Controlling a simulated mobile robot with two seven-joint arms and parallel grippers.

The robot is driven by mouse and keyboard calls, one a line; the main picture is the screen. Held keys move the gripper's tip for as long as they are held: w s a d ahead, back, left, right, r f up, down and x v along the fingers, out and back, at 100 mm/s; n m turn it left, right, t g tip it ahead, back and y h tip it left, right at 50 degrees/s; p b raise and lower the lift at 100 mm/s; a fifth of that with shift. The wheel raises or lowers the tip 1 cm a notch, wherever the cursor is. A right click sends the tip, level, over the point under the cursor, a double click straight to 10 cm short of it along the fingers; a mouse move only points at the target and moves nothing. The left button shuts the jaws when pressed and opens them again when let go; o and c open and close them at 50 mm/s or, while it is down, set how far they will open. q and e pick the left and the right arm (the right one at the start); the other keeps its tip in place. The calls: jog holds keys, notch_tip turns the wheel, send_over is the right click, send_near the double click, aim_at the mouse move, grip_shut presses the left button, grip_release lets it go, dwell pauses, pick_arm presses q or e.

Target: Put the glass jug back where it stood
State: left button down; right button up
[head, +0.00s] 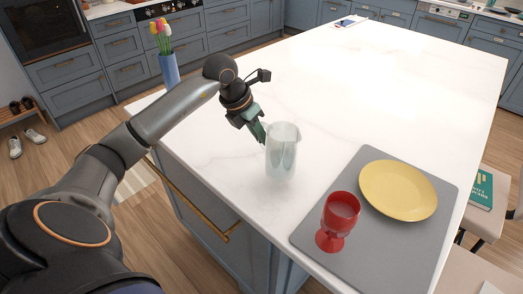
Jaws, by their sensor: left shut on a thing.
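The glass jug (283,153) is clear and pale, and appears upright at the near part of the white island top (330,85). My left gripper (262,134) reaches it from the upper left and is shut on it at its left side. The fingers at the glass are partly hidden. I cannot tell whether the jug's base touches the top. My right gripper is not in view.
A grey mat (310,237) to the right of the jug holds a red goblet (338,220) and a yellow plate (398,190). A blue vase with tulips (169,70) stands at the island's left edge. The island's middle and far part are mostly clear.

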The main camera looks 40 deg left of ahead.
pick_arm(q)
jog(key=shift+f, duration=2)
jog(key=shift+f, duration=0.1)
jog(key=c, duration=0.8)
grip_release()
jog(key=shift+f, duration=0.1)
jog(key=shift+c, duration=0.2)
jog(key=shift+r, duration=0.25)
jog(key=v, duration=1.1)
jog(key=shift+s+a+r, duration=0.15)
jog(key=shift+s+r, duration=0.15)
